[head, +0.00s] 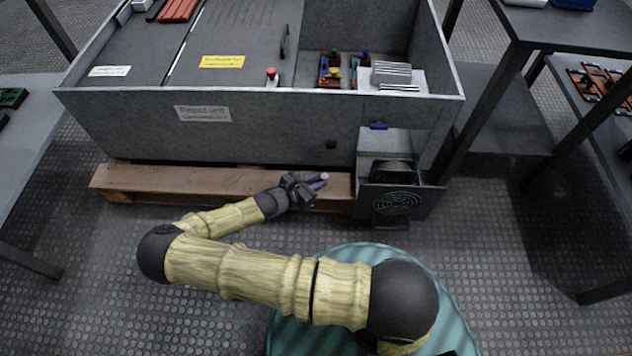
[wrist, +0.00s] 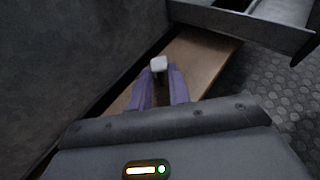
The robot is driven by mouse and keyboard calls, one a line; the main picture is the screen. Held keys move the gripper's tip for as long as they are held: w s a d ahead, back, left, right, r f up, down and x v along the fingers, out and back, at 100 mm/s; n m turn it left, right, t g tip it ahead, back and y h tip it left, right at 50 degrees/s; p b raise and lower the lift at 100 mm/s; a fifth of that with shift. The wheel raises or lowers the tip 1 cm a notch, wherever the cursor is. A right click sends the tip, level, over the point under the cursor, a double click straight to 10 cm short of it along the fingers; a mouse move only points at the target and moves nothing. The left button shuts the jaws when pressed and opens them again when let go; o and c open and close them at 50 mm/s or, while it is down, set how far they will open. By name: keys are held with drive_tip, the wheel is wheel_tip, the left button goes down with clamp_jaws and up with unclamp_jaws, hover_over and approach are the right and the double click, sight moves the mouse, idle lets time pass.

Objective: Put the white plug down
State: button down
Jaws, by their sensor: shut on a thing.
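The white plug (wrist: 159,64) is a small pale block between the tips of my gripper's purple fingers in the wrist view. It also shows as a small white spot at the fingertips in the head view (head: 324,176). My gripper (head: 318,181) is shut on it, low over the wooden pallet at the front of the grey cabinet. In the wrist view the gripper (wrist: 160,76) points along the pallet's top. I cannot tell whether the plug touches the pallet. The plug's lower part is hidden by the fingers.
The wooden pallet (head: 165,180) runs under the grey cabinet (head: 270,125), whose front wall is close beside my gripper. A box with a fan grille (head: 397,203) stands just right of the gripper. Tables stand at both sides. The floor in front is open.

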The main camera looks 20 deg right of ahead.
drive_tip(key=shift+f, duration=0.6)
drive_tip(key=c, duration=1.3)
unclamp_jaws()
drive_tip(key=shift+r, duration=0.5)
drive_tip(key=p+v, duration=0.7)
drive_tip(key=v, duration=0.5)
drive_tip(key=shift+r, duration=0.2)
